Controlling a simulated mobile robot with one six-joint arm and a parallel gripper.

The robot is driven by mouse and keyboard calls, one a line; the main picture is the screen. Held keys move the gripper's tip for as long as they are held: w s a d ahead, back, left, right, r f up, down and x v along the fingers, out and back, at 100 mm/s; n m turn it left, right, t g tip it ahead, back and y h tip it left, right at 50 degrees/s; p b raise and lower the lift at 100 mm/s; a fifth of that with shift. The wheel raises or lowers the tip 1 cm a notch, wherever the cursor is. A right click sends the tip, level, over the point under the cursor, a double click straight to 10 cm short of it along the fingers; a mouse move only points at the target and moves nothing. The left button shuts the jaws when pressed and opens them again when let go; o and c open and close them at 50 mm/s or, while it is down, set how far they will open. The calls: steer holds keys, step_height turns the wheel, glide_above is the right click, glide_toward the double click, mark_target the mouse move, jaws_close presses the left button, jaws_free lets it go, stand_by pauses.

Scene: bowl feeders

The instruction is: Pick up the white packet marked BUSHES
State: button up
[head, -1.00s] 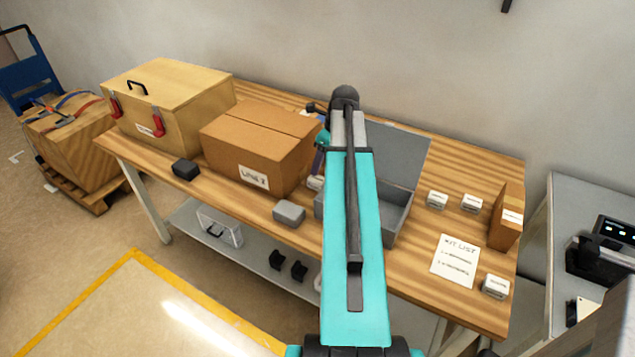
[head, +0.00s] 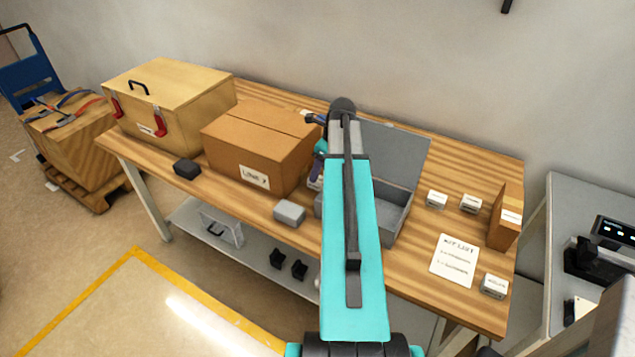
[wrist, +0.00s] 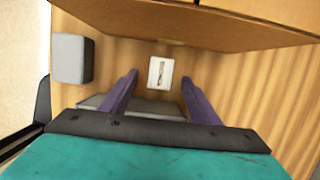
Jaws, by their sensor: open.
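In the wrist view a small white packet (wrist: 160,73) with dark print lies on the wooden table; I cannot read its label. My gripper (wrist: 160,79) is open, its two purple fingers on either side of the packet in the picture, with nothing held. Other white packets lie at the right of the table: two at the back (head: 437,200) (head: 471,203) and one at the front (head: 495,286). Their labels are too small to read.
The cardboard carton (head: 245,150) stands close to my gripper, its edge across the top of the wrist view. A grey block (head: 290,212) and an open grey case (head: 397,212) are nearby. A kit list sheet (head: 455,262) and an upright brown box (head: 505,222) are at right.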

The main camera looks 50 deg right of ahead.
mark_target(319, 179)
steer(key=shift+p+x, duration=0.65)
steer(key=shift+x, duration=1.45)
steer(key=shift+s+d, duration=0.1)
steer(key=c, duration=1.2)
